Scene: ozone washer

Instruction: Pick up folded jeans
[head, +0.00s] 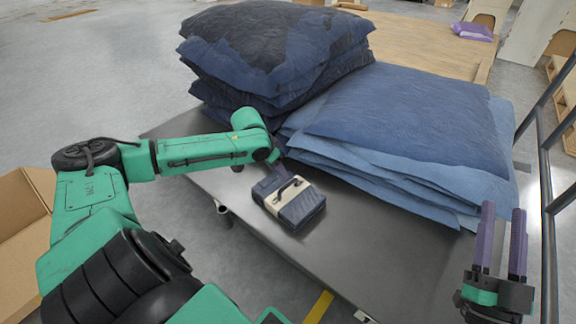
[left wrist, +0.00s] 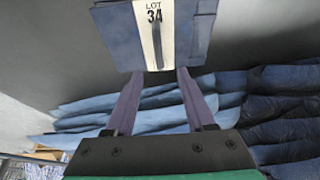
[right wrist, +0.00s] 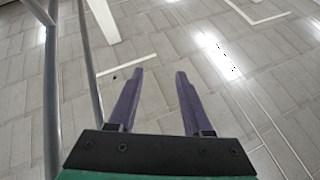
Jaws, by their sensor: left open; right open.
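The folded jeans (head: 300,211) are a small dark blue bundle with a cream band and a dark handle, lying on the dark grey table (head: 225,180). In the left wrist view the bundle (left wrist: 110,35) shows a band marked "LOT 34". My left gripper (head: 268,181) is open at the bundle's far left side, its fingers partly hidden in the head view. In the left wrist view my left fingertips (left wrist: 159,72) are apart at the bundle's near edge; I cannot tell whether they touch. My right gripper (head: 505,238) is open and empty, beyond the table's right side, over floor.
A stack of dark blue folded denim (head: 270,50) stands at the back of the table. A lighter blue stack (head: 400,120) lies to its right, close behind the bundle. A cardboard box (head: 22,230) is at left. Metal rails (head: 546,200) stand at right, near my right gripper.

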